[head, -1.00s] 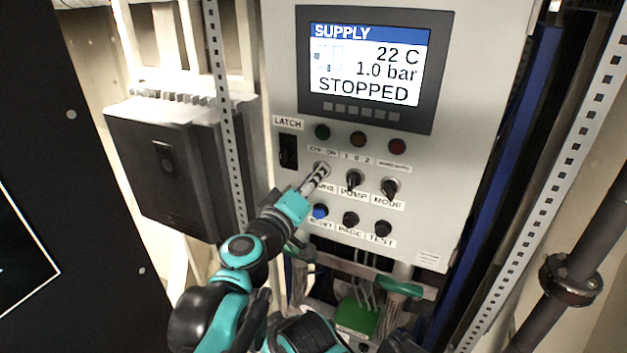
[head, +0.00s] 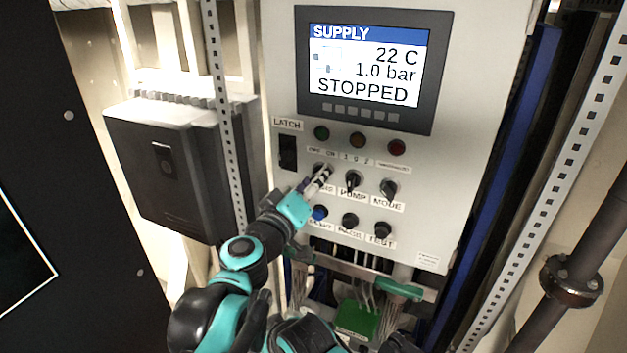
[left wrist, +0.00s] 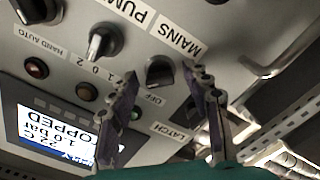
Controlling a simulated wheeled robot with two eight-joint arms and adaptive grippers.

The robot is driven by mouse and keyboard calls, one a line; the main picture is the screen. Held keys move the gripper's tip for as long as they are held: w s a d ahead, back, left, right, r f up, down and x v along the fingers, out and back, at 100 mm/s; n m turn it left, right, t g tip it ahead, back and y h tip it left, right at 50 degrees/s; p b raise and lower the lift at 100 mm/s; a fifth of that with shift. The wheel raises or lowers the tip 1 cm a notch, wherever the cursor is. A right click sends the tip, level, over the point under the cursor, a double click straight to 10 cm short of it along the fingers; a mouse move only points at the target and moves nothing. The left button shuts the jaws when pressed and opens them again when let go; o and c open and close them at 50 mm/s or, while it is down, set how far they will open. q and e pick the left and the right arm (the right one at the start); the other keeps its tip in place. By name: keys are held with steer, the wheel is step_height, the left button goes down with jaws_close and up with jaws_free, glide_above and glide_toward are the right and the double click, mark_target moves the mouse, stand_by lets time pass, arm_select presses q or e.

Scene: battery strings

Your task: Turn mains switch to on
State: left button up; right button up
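The mains switch is a small dark rotary knob (left wrist: 160,72) on the grey control panel, between the MAINS label and the OFF label in the left wrist view. In the head view the knob (head: 319,168) is partly hidden behind my fingers. My left gripper (head: 323,181) is at the knob. In the left wrist view its two fingers (left wrist: 161,77) are apart, one on each side of the knob, with gaps visible. Which way the knob points is not clear. The ON label is hidden by a finger in the left wrist view. My right gripper is not in view.
The pump knob (head: 353,181) and mode knob (head: 388,188) are close by on the right. Push buttons (head: 350,220) sit below, and a black latch switch (head: 288,152) is at upper left. The screen (head: 366,65) reads STOPPED. A perforated upright (head: 226,130) stands left.

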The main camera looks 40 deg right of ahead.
arm_select(q)
steer(key=shift+a, duration=0.1)
steer(key=v, duration=1.2)
